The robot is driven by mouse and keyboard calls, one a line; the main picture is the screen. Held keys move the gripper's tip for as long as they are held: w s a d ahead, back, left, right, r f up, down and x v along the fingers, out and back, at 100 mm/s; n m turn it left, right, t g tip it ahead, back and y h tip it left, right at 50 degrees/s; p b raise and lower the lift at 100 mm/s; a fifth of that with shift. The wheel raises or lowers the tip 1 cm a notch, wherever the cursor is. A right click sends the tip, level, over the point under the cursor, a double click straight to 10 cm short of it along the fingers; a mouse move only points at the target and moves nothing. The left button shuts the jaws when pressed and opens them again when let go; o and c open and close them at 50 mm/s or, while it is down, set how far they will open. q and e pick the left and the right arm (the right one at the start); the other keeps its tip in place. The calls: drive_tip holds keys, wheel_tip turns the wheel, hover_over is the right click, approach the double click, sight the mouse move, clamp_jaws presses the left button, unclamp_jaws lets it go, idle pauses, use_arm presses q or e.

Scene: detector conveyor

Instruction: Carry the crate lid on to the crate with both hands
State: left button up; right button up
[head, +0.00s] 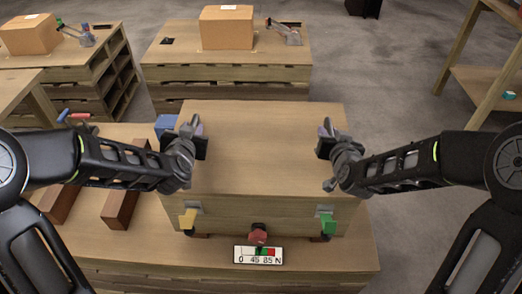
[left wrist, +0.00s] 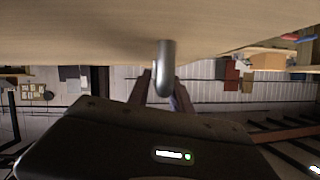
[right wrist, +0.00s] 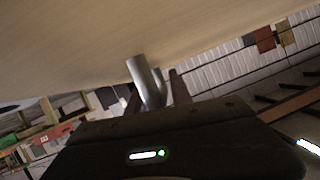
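A broad wooden panel, which looks like the crate lid (head: 265,140), lies level over the wooden crate (head: 228,214) in the head view. No gap shows between lid and crate, so I cannot tell where one ends. My left gripper (head: 190,130) is at the lid's left side and my right gripper (head: 328,132) at its right side. In the left wrist view a grey metal handle (left wrist: 165,68) stands between the dark fingers, against the wood. The right wrist view shows a similar handle (right wrist: 146,80) at the fingers. Whether the fingers clamp the handles is unclear.
Brown bars (head: 122,205) lie left on the bench (head: 330,262). A cardboard box (head: 227,28) stands behind on another bench.

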use_arm(q)
drive_tip(key=shift+o, duration=0.9)
use_arm(e)
drive_tip(key=shift+o, duration=0.9)
use_arm(q)
drive_tip(key=shift+s, duration=0.1)
drive_tip(key=v, duration=0.7)
drive_tip(key=shift+s+r, duration=0.15)
use_arm(e)
drive_tip(key=shift+s, duration=0.1)
drive_tip(key=v, duration=0.7)
drive_tip(key=shift+s+r, duration=0.1)
drive_tip(key=shift+s, duration=0.05)
